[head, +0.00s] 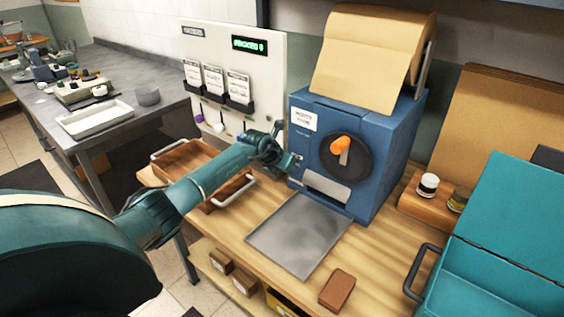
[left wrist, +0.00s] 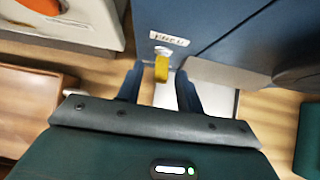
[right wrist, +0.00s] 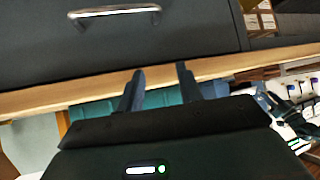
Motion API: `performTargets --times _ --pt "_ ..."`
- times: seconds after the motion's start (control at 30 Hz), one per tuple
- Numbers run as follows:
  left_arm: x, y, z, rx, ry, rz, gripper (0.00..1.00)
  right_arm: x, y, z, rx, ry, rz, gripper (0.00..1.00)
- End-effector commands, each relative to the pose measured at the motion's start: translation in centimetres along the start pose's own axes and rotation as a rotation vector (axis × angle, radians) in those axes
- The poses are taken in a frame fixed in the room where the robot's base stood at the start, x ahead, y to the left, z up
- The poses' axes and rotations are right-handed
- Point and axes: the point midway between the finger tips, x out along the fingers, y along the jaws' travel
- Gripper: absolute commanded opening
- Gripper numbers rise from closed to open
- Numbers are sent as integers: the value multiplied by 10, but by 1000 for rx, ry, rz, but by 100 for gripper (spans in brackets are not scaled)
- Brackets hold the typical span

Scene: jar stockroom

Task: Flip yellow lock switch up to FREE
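The yellow lock switch (left wrist: 162,69) shows in the left wrist view on the side of the blue machine (left wrist: 170,14). It sticks out beside a small white label (left wrist: 168,39), towards the bottom of the picture. I cannot tell whether it is up or down. My left gripper (left wrist: 160,88) is open, with a finger on each side of the switch and gaps visible. In the head view the left gripper (head: 292,160) is at the left side of the blue machine (head: 383,135) and the switch is hidden. My right gripper (right wrist: 161,76) is open and empty.
The machine has an orange-knobbed dial (head: 341,145) and brown paper on top. A metal tray (head: 300,235) lies in front, a wooden tray (head: 190,160) to the left. A white board (head: 265,60) stands behind. A brown block (head: 337,290) and teal box (head: 500,285) are on the right.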

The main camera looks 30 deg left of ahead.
Motion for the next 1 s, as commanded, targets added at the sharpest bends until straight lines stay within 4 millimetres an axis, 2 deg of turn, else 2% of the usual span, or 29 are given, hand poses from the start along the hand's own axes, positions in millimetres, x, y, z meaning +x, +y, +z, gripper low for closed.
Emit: performTargets --times 0.17,0.7,0.83,1.0 --pt "-19 2 0 3 -1 2 36 -1 0 -1 -1 0 0 36" --pt "-114 1 -1 2 -1 2 36 5 0 1 5 18 0 36" --pt "-125 0 -1 1 0 1 36 5 0 2 7 17 0 36" --pt "-130 0 0 0 1 0 36 3 -1 3 11 15 -1 36"
